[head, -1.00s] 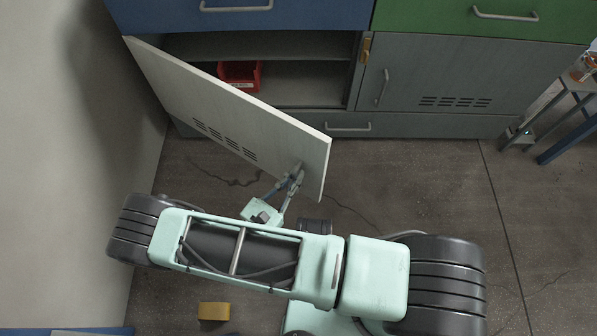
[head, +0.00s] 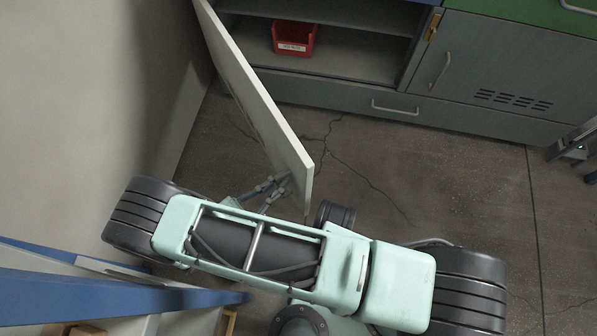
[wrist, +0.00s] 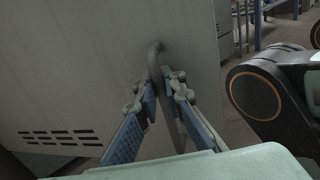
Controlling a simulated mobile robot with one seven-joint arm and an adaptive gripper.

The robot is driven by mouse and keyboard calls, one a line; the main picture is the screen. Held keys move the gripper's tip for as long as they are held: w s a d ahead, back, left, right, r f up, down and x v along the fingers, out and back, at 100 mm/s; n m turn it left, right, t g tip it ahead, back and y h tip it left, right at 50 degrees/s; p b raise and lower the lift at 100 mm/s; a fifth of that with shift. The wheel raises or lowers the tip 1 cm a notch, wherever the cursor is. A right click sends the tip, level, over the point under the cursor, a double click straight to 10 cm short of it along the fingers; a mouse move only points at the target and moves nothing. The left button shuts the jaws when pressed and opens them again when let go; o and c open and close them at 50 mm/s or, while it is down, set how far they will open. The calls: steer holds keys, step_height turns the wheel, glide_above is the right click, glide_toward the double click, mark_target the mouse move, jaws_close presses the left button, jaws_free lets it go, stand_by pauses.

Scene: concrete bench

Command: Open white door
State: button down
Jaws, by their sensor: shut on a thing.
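The white door (head: 262,100) stands swung wide open from the cabinet in the head view, hinged at its far left end near the wall. In the wrist view the door face (wrist: 75,70) fills the left and middle, with vent slots at lower left. My gripper (head: 277,188) is at the door's free end, on its outer face. In the wrist view my gripper (wrist: 161,88) has its blue-padded fingers on either side of the grey bar handle (wrist: 155,62) and is shut on it. The lower part of the handle is partly hidden between the fingers.
The opened cabinet holds a red bin (head: 294,39) on its shelf. A closed grey door (head: 470,75) and a drawer (head: 396,108) are beside and below. A wall (head: 75,110) is close on the left. A blue-edged bench (head: 110,290) is at lower left.

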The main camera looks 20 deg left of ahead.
steer(key=shift+m+g+h, duration=0.4)
steer(key=shift+m+h, duration=0.1)
steer(key=shift+s+a, duration=1.65)
steer(key=shift+a, duration=0.1)
steer(key=c, duration=2.3)
jaws_free()
steer(key=shift+d, duration=0.1)
steer(key=shift+c, duration=0.2)
steer(key=shift+r, duration=0.1)
step_height(320, 180, up, 10)
steer(key=shift+c, duration=0.4)
